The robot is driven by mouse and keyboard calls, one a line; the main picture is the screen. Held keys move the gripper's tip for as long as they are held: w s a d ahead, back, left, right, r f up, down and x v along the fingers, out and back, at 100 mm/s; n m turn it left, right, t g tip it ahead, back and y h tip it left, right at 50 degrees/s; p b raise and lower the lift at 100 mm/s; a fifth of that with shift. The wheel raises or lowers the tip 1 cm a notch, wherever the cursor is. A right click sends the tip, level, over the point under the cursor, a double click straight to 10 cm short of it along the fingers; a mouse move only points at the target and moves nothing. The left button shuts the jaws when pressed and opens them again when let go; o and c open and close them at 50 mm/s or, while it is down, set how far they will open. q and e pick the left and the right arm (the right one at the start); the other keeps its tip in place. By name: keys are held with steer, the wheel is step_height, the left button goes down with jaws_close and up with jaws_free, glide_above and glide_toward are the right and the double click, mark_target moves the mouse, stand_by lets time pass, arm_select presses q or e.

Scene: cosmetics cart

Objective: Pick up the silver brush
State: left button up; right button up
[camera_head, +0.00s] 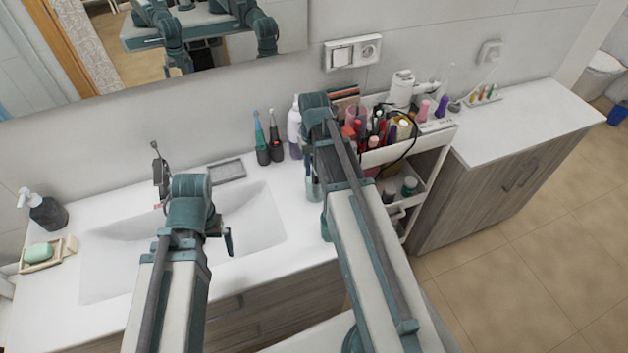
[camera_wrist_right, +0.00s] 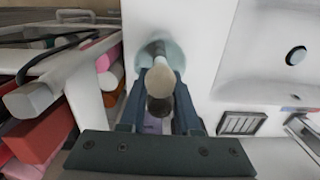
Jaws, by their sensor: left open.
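In the right wrist view, a pale, round-ended handle or brush (camera_wrist_right: 160,82) stands between the dark fingers of my right gripper (camera_wrist_right: 160,108). It rises from a translucent round cup (camera_wrist_right: 150,52) on the white counter. I cannot tell surely whether it is the silver brush or whether the fingers press on it. In the head view, my right arm hides most of this spot, and part of the cup shows beside the arm (camera_head: 312,187). My left gripper (camera_head: 228,242) is over the sink, away from the cup, and holds nothing that I can see.
The white cosmetics cart (camera_head: 437,128), crowded with bottles and tubes, stands just right of my right arm. Two dark toothbrush-like items (camera_head: 268,140) and a pale bottle (camera_head: 294,130) stand behind. The sink (camera_head: 255,215) and soap dish (camera_head: 50,255) are left.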

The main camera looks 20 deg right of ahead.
steer(key=shift+c, duration=0.3)
jaws_close()
